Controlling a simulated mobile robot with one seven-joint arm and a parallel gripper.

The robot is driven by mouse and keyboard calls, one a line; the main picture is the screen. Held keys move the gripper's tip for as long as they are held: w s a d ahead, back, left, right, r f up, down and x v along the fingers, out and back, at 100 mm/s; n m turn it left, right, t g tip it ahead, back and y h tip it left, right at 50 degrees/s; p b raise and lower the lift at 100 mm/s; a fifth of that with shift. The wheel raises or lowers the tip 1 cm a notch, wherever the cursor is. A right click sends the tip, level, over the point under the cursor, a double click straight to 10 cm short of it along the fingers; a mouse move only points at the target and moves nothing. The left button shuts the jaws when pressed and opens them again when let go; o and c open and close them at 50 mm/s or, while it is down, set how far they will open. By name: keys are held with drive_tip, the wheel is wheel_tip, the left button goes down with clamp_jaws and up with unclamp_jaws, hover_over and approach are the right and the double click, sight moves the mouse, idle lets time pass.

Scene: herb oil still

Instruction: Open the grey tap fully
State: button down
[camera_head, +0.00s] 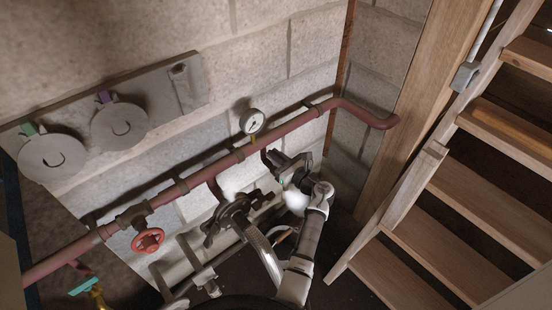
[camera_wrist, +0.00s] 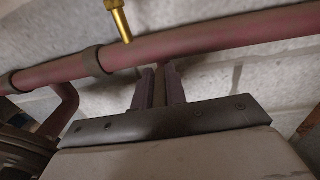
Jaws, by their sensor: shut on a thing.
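My gripper (camera_head: 270,158) is just below the red pipe, right of the gauge, in the head view. In the wrist view its two dark fingers (camera_wrist: 159,87) point up toward the pipe, close together. A narrow grey-brown piece (camera_wrist: 160,88) shows between them, and they are shut on it. It appears to be the handle of the grey tap. The rest of the tap is hidden by my gripper, so I cannot tell how far it is turned.
The red pipe (camera_head: 205,173) runs along the block wall, with a gauge (camera_head: 252,121) and a red handwheel (camera_head: 148,240). A teal-handled tap (camera_head: 84,286) is at lower left. A dark clamped fitting (camera_head: 232,213) lies left of my arm. Wooden stairs (camera_head: 455,215) stand right.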

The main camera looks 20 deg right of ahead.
drive_tip(key=shift+r, duration=0.2)
drive_tip(key=c, duration=1.5)
unclamp_jaws()
drive_tip(key=shift+f, duration=0.15)
drive_tip(key=shift+o, duration=0.2)
drive_tip(key=b+v, duration=0.3)
drive_tip(key=v, duration=1)
drive_tip(key=shift+s+b, duration=0.35)
drive_tip(key=shift+d, duration=0.15)
